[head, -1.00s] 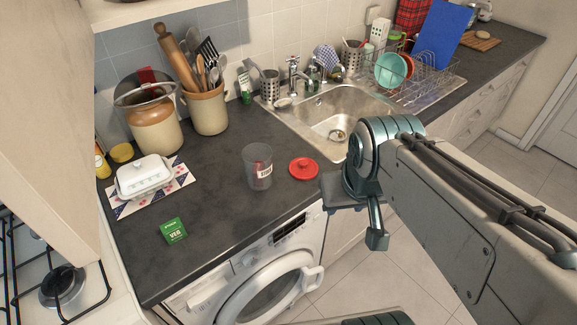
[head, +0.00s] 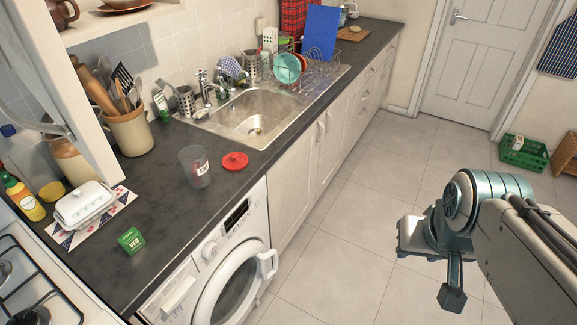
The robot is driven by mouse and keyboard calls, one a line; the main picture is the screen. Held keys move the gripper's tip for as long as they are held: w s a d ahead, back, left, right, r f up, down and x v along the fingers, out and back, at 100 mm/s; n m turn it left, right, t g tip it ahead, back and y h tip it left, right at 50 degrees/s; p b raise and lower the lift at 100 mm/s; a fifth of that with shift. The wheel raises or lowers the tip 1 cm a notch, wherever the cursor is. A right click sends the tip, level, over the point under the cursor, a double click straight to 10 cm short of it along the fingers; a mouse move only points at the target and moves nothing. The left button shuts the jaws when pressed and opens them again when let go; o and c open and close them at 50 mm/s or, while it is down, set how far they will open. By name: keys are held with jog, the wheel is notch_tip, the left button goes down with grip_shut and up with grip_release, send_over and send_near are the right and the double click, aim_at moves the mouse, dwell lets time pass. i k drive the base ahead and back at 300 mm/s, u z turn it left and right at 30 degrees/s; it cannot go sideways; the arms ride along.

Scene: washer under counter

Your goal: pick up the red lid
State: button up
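The red lid (head: 235,160) is round with a small knob on top. It lies flat on the dark counter (head: 170,185), just right of a clear container (head: 195,167) and near the counter's front edge above the washer. My gripper (head: 428,262) is at the right, over the floor and well apart from the lid and the counter. Its fingers are seen from above and behind, so I cannot tell whether they are open or shut. I see nothing held in it.
The sink (head: 256,112) and dish rack (head: 312,72) are behind the lid. A green box (head: 131,240) and white butter dish (head: 84,204) stand to its left. The floor (head: 350,215) between counter and arm is clear.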

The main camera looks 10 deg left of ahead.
aim_at(234, 160)
jog(key=z, duration=0.05)
jog(key=k, duration=0.25)
jog(key=z, duration=0.3)
jog(key=i, duration=1.45)
jog(key=u, duration=1.3)
jog(key=i, duration=0.75)
jog(key=u, duration=1.25)
jog(key=i, duration=0.2)
jog(key=u, duration=0.15)
